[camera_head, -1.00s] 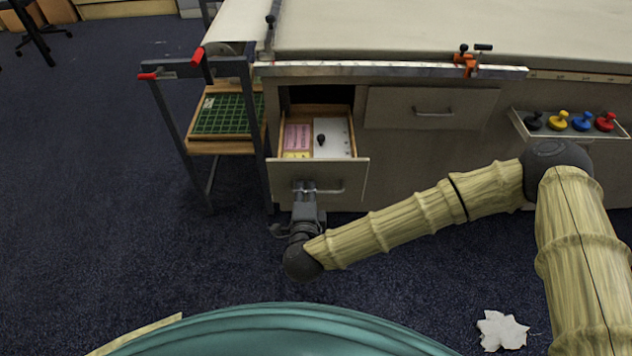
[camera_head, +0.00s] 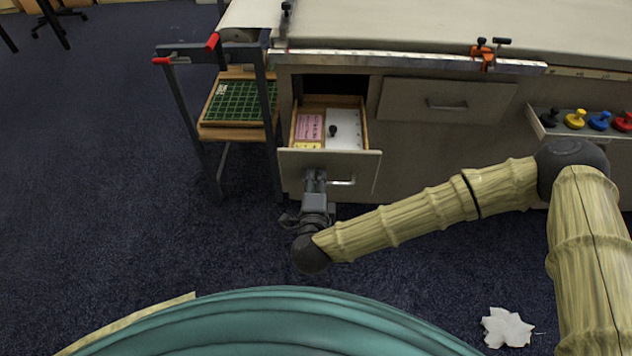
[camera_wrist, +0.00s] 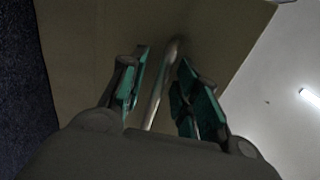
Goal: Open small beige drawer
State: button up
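The small beige drawer (camera_head: 362,172) is pulled out of the cabinet under the table, on the left side in the head view. Its front also fills the upper part of the wrist view (camera_wrist: 85,50). Its metal bar handle (camera_head: 343,182) runs between my gripper's fingers in the wrist view (camera_wrist: 160,85). My gripper (camera_head: 315,178) is at the left part of the handle, in front of the drawer. The fingers (camera_wrist: 163,92) stand apart on either side of the bar, with gaps visible. Contact with the bar cannot be told.
Inside the drawer lie pink and yellow cards (camera_head: 308,128) and a white panel with a dark knob (camera_head: 345,128). A closed wider drawer (camera_head: 410,101) is to the right. A dark-framed cart (camera_head: 262,120) stands close at left. A white leaf-shaped piece (camera_head: 507,327) lies on the floor.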

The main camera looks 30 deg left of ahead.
jog(key=v, duration=1.1)
jog(key=shift+s+d, duration=0.15)
jog(key=shift+s, duration=0.2)
jog(key=shift+d, duration=0.1)
jog(key=s+d+f+n+g+h+p, duration=0.1)
jog(key=s+d+f+n+g+p, duration=0.25)
jog(key=d+f, duration=0.5)
jog(key=s+d+f+n+g+h+p, duration=0.15)
jog(key=d+f+n+g, duration=0.35)
jog(key=d, duration=0.6)
jog(key=s+d+n+g+h+p, duration=0.1)
jog(key=s+d+g+h+p, duration=0.1)
jog(key=d, duration=1.1)
jog(key=s+d+n+g+h+p, duration=0.2)
jog(key=s+d, duration=0.3)
jog(key=d, duration=0.9)
jog(key=shift+d+r+g+h+p, duration=0.25)
jog(key=shift+g+h+p, duration=0.1)
jog(key=shift+g+h, duration=0.25)
jog(key=shift+s, duration=0.2)
